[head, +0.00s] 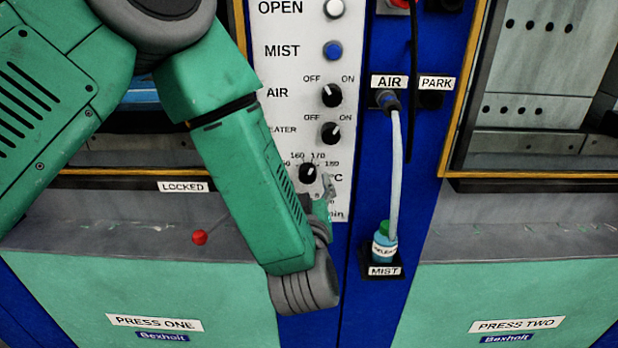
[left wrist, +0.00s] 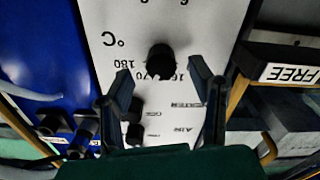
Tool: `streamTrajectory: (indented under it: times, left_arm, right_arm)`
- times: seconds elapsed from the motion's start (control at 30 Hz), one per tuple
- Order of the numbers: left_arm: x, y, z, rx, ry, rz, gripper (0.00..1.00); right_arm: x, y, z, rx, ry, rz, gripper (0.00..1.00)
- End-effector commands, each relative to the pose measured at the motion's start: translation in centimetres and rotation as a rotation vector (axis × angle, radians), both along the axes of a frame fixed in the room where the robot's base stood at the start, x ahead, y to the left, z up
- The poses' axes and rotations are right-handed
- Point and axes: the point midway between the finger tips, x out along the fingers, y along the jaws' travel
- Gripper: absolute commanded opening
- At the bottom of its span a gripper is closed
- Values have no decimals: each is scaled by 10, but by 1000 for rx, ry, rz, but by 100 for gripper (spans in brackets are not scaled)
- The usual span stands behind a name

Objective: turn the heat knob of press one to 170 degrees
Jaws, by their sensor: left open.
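The heat knob (head: 308,173) of press one is a round black knob on the white panel, below a scale marked 160, 170 and 180. Its pale mark appears to point up and to the right, but the exact setting is too small to read. My left gripper (head: 327,192) is just below and right of the knob, partly hidden by my own green arm. In the left wrist view, the knob (left wrist: 161,58) stands just beyond and between the two open fingers of the gripper (left wrist: 161,80), with nothing held. My right gripper is not in view.
The heater knob (head: 331,133) and air knob (head: 331,95) sit above on the same panel. A lever with a red ball (head: 200,237) is at left. A pale hose (head: 395,175) runs to the mist bottle (head: 384,246) at right.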

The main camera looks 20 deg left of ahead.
Motion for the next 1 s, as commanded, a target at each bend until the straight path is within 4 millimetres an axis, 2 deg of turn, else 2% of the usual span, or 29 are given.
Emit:
streamTrajectory:
  times: [0.2, 0.4, 0.57, 0.93, 1.0]
  left_arm:
    - [-46, -14, -1, 1, 1, -3, 49]
    - [-72, -21, -1, -1, 1, -1, 49]
    - [-79, -22, -1, -1, -1, 0, 49]
    - [-79, -22, -1, -1, 0, 0, 49]
    - [-78, -21, -6, 0, 12, -5, 49]
  right_arm:
    - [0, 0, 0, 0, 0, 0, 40]
    - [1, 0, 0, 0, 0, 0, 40]
    - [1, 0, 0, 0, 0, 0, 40]
    - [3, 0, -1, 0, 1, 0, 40]
    - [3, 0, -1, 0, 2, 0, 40]
